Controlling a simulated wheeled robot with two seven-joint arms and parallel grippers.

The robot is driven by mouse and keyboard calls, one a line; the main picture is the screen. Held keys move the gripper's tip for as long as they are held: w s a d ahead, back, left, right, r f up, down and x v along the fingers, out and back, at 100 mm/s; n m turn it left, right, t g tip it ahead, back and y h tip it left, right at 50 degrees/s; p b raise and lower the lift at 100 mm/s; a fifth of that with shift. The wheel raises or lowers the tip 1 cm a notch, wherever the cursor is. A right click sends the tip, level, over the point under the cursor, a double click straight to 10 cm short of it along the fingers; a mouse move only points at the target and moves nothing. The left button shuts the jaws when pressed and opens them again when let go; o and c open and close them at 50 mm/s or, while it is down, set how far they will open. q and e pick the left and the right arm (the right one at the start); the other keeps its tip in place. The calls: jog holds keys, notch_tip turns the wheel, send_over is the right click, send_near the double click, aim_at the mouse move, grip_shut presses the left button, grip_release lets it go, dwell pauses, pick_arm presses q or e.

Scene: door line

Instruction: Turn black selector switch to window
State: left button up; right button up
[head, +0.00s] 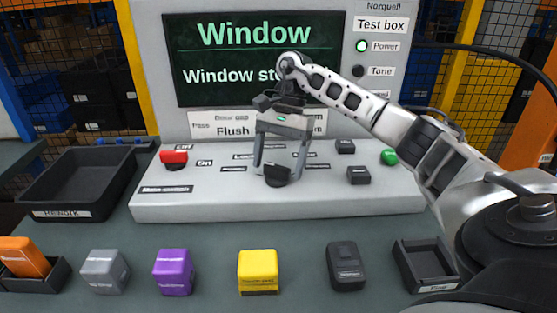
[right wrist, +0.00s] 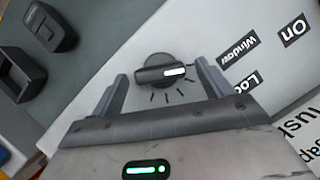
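The black selector switch (head: 277,174) sits on the sloped pale panel of the test box. In the right wrist view the switch (right wrist: 160,73) has a white pointer mark aimed right, towards the near end of the "Window" label (right wrist: 238,48); a label starting "Lo" (right wrist: 243,86) lies beside it. My right gripper (head: 278,172) is over the switch, one finger on each side. In the right wrist view the gripper (right wrist: 161,70) is open with gaps beside the knob. The screen (head: 255,60) reads "Window" and a partly hidden line below. My left gripper is out of view.
A red switch (head: 173,158), black controls (head: 358,175) and a green button (head: 389,157) share the panel. In front lie grey (head: 105,271), purple (head: 173,272) and yellow (head: 258,271) blocks, a black device (head: 345,266) and a small tray (head: 425,267). A black bin (head: 75,185) stands left.

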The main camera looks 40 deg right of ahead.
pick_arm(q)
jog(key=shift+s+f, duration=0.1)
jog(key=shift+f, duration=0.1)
pick_arm(e)
jog(key=shift+w+d+r, duration=0.1)
jog(key=shift+r, duration=0.15)
pick_arm(q)
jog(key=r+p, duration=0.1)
jog(key=p, duration=0.1)
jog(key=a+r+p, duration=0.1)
jog(key=p, duration=0.2)
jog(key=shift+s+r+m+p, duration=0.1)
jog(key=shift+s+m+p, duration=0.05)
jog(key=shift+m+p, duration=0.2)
pick_arm(e)
jog(key=v, duration=1.5)
jog(key=shift+r, duration=0.15)
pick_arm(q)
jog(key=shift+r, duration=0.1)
